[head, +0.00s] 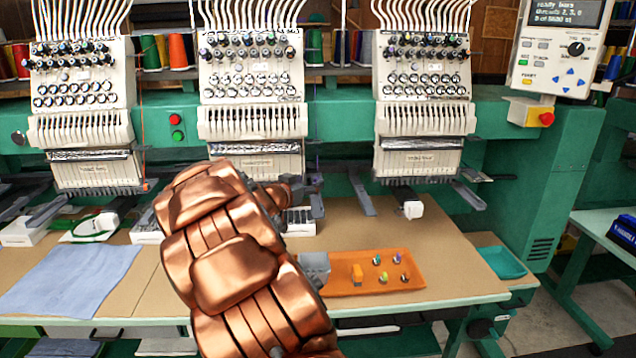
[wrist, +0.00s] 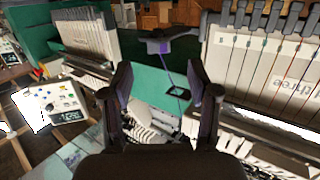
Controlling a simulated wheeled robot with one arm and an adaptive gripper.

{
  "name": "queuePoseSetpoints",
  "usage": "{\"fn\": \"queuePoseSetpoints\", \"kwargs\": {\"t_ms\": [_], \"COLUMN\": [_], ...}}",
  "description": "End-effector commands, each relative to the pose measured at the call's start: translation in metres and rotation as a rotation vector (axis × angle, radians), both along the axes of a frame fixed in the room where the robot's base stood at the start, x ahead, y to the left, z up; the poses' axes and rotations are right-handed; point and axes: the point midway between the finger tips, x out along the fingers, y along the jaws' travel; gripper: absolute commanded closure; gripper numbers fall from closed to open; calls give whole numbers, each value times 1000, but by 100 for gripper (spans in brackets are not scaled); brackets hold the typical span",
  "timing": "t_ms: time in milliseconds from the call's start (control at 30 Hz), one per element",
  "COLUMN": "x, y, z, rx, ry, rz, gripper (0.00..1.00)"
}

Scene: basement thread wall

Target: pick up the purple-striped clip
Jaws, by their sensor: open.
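An orange tray (head: 345,288) on the worktable holds several small coloured pieces (head: 397,258), some with dark, green and yellow parts. They are too small for me to tell surely which one is the purple-striped clip. My gripper (head: 312,196) is raised in front of the middle machine head, above and left of the tray. In the wrist view my gripper (wrist: 160,92) is open, with nothing held between its fingers. Beyond the fingers a purple thread (wrist: 168,72) hangs from a grey bracket (wrist: 170,42). The tray is not clearly seen in the wrist view.
Three embroidery heads, with the middle one (head: 252,122), overhang the table. A blue cloth (head: 70,280) lies left. Bare table (head: 435,235) shows right of the tray. A control panel (head: 556,45) stands upper right.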

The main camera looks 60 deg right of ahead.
Motion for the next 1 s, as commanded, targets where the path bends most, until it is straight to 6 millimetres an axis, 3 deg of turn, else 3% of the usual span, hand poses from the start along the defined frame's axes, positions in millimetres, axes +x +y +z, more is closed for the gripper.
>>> {"fn": "queuePoseSetpoints", "kwargs": {"t_ms": [333, 733, 1000], "x": [-1, 1, 1], "y": [-33, -38, -38], "z": [-7, -8, -8], "rx": [0, 0, 0], "ry": [0, 0, 0], "rz": [-3, -1, 0], "gripper": [40, 40, 68]}}
